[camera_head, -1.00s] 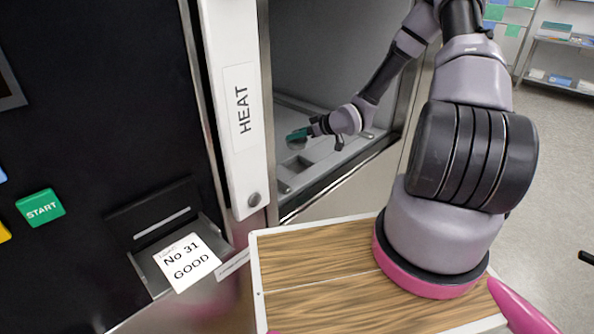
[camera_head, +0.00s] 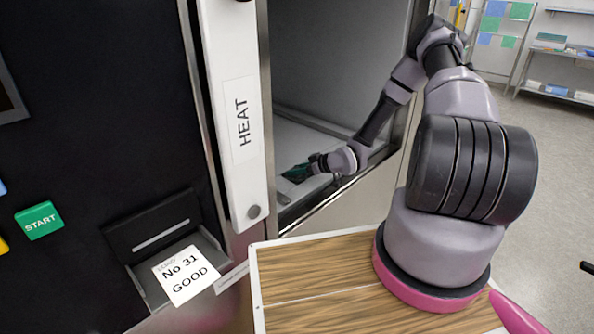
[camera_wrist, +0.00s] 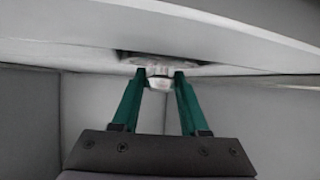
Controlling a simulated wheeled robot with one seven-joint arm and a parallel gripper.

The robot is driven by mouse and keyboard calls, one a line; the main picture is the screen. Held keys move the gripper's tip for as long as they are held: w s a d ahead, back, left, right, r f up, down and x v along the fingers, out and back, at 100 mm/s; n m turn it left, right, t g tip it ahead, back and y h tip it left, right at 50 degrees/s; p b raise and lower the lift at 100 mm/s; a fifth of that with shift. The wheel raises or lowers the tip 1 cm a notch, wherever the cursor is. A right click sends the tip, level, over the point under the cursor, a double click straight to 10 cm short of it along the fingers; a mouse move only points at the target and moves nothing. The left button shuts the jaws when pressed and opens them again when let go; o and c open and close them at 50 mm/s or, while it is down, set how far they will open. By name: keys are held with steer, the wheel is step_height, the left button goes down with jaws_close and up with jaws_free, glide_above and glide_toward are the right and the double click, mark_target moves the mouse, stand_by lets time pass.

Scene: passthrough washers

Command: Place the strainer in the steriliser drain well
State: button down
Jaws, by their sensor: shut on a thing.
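My gripper (camera_head: 298,173) is inside the open steriliser chamber, low over its pale floor. Its two green fingers also show in the wrist view (camera_wrist: 160,74), shut on a small grey metal piece, the strainer (camera_wrist: 160,83). The strainer sits at a dark-edged recess in the pale surface, which looks like the drain well (camera_wrist: 124,55). I cannot tell whether the strainer is fully inside the recess or just at its mouth. In the head view my gripper covers the well and the strainer cannot be made out.
The chamber's metal front edge (camera_head: 325,205) runs beneath my forearm. The white HEAT panel (camera_head: 240,120) stands left of the opening. A wood-topped surface (camera_head: 315,270) is in front, and a printed card (camera_head: 186,275) sits in the slot at left.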

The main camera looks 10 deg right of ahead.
steer(key=shift+f, duration=0.1)
steer(key=shift+c, duration=2.1)
jaws_free()
